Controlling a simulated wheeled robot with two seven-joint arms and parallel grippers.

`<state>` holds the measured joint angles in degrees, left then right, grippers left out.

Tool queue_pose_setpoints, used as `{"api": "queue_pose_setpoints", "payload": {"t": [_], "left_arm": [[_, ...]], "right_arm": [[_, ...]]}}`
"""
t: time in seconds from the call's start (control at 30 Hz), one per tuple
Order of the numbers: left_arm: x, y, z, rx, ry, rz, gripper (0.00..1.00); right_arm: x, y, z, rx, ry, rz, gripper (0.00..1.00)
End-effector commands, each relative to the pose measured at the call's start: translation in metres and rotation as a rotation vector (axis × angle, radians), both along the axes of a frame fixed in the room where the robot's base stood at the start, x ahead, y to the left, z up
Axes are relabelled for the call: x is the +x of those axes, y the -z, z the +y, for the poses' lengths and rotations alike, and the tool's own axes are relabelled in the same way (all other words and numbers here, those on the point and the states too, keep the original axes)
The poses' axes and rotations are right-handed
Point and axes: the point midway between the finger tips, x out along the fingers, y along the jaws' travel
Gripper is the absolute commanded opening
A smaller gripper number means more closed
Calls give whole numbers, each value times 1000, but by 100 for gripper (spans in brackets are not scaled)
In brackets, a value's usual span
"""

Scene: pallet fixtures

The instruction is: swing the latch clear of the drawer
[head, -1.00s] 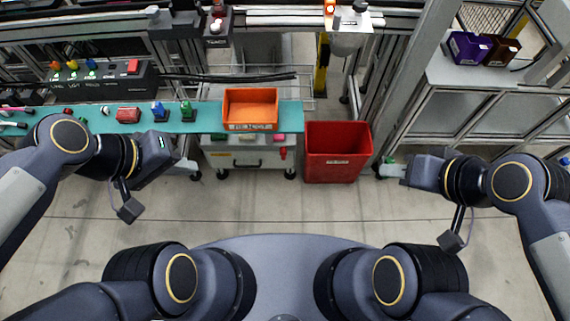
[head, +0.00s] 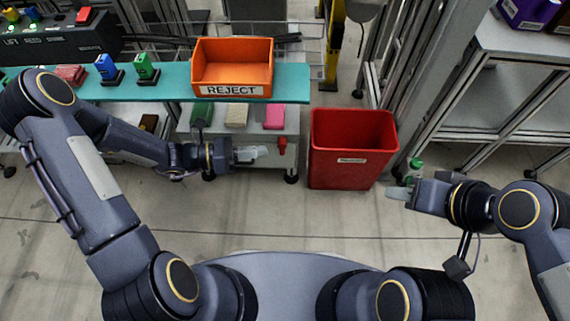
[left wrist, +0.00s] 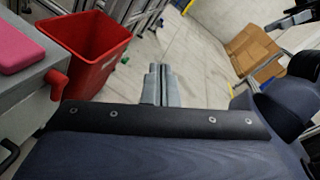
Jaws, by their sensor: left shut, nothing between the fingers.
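The red latch (head: 282,145) is on the front of the grey cabinet below the teal shelf. It also shows at the left of the left wrist view (left wrist: 57,83). The drawer front lies beside it, mostly hidden behind my left gripper in the head view; its dark handle (left wrist: 8,155) shows at the left edge of the wrist view. My left gripper (head: 255,153) is shut and empty, pointing right, just left of the latch in the picture and apart from it in the wrist view (left wrist: 161,85). My right gripper (head: 399,192) is far right; its jaws are unclear.
An orange REJECT bin (head: 232,70) stands on the teal shelf (head: 175,88). Green, beige and pink blocks (head: 274,118) lie on the cabinet top. A red bin (head: 350,150) stands on the floor right of the cabinet. A green-capped bottle (head: 415,168) is near my right gripper. The foreground floor is clear.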

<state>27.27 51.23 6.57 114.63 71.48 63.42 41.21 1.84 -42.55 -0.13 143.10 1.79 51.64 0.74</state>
Motion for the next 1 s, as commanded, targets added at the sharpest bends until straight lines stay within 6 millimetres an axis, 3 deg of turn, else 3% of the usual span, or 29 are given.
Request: {"api": "queue_pose_setpoints", "payload": {"t": [0.3,0.5,0.7,1.0], "left_arm": [[24,125,-14,-355,-339,570,0],[22,184,-22,-514,-493,818,0],[18,208,-26,-577,-558,916,0],[18,209,-26,-580,-562,921,0]], "right_arm": [[0,13,0,0,1,-2,36],[0,18,0,0,0,-1,36],[0,20,0,0,0,-1,36],[0,20,0,0,1,-2,36]]}}
